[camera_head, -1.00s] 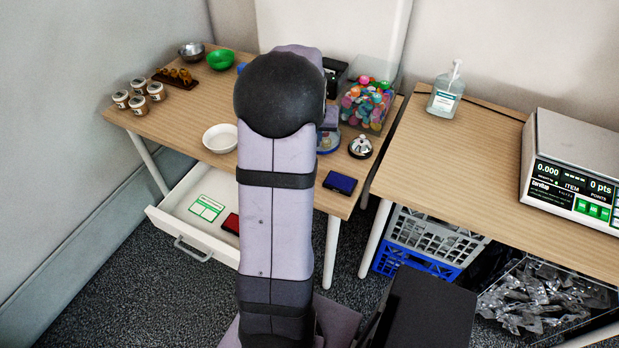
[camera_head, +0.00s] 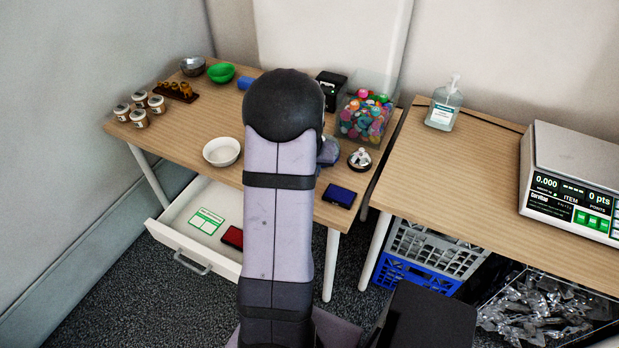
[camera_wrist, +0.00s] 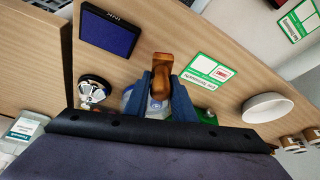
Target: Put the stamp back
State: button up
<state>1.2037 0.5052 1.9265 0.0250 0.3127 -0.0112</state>
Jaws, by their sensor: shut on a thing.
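A stamp with a brown wooden handle (camera_wrist: 163,68) is held between the blue fingers of my gripper (camera_wrist: 164,82), which is shut on it in the wrist view. The stamp's lower end is not clear. A blue ink pad (camera_wrist: 108,33) lies on the desk near the stamp, also in the head view (camera_head: 339,196). A green-and-white card (camera_wrist: 206,71) lies on the desk beside the stamp in the wrist view. A round bluish thing (camera_wrist: 156,107) shows between the fingers, partly hidden. In the head view my arm hides the stamp and fingertips.
A silver bell (camera_head: 360,159) and a box of colourful pieces (camera_head: 365,117) stand near my wrist. A white bowl (camera_head: 222,151) is left of my arm. The open drawer (camera_head: 168,223) holds a red pad (camera_head: 232,237) and a green-and-white card (camera_head: 206,221).

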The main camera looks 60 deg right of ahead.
jog(key=shift+f, duration=1.85)
jog(key=shift+f, duration=0.15)
jog(key=o, duration=0.8)
jog(key=shift+o, duration=0.2)
jog(key=shift+a+r, duration=0.1)
jog(key=shift+r, duration=0.5)
jog(key=v, duration=1.1)
jog(key=shift+a, duration=0.15)
